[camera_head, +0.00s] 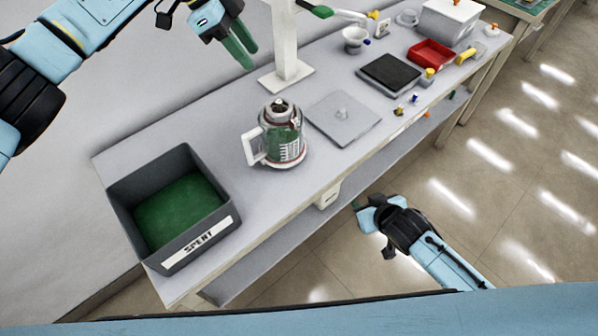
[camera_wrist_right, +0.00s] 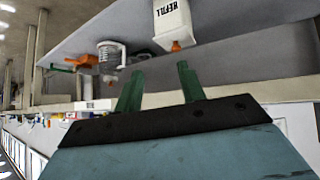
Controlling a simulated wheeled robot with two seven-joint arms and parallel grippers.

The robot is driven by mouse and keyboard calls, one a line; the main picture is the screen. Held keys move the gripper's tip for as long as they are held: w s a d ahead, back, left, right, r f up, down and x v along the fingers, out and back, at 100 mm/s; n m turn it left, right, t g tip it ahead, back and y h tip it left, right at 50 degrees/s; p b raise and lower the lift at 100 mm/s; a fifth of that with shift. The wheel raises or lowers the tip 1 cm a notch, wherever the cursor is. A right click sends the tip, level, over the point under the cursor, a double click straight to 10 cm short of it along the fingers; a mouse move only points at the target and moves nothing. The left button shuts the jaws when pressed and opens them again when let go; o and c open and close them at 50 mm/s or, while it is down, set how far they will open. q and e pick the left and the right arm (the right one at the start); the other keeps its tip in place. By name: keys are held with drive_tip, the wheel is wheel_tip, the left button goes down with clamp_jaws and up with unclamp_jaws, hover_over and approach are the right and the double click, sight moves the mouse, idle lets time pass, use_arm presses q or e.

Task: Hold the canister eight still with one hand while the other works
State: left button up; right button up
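One canister (camera_head: 283,138) stands upright on the grey bench, with a clear green-tinted body, a grey top and a white handle on its left. Its number is too small to read. My left gripper (camera_head: 250,58) is above and behind it, apart from it, with its green fingers spread and empty. My right gripper (camera_head: 362,208) is low in front of the bench's front edge, apart from the canister. In the right wrist view its two green fingers (camera_wrist_right: 158,76) are apart with nothing between them.
A grey plate (camera_head: 343,117), a black pad (camera_head: 390,73) and a red tray (camera_head: 431,54) lie to the right. A white post (camera_head: 285,50) stands behind. A white REFILL container (camera_wrist_right: 172,22) shows in the wrist view.

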drive_tip(key=w+a+r+n+t+y, duration=0.1)
drive_tip(key=w+a+r+n+y, duration=0.15)
drive_tip(key=a+r, duration=0.5)
drive_tip(key=n+y, duration=0.3)
drive_tip(key=y, duration=0.3)
approach(252, 157)
drive_tip(key=shift+h, duration=0.25)
drive_tip(key=x, duration=0.8)
drive_tip(key=shift+a+r, duration=0.1)
drive_tip(key=shift+a, duration=0.2)
drive_tip(key=shift+c, duration=0.4)
clamp_jaws()
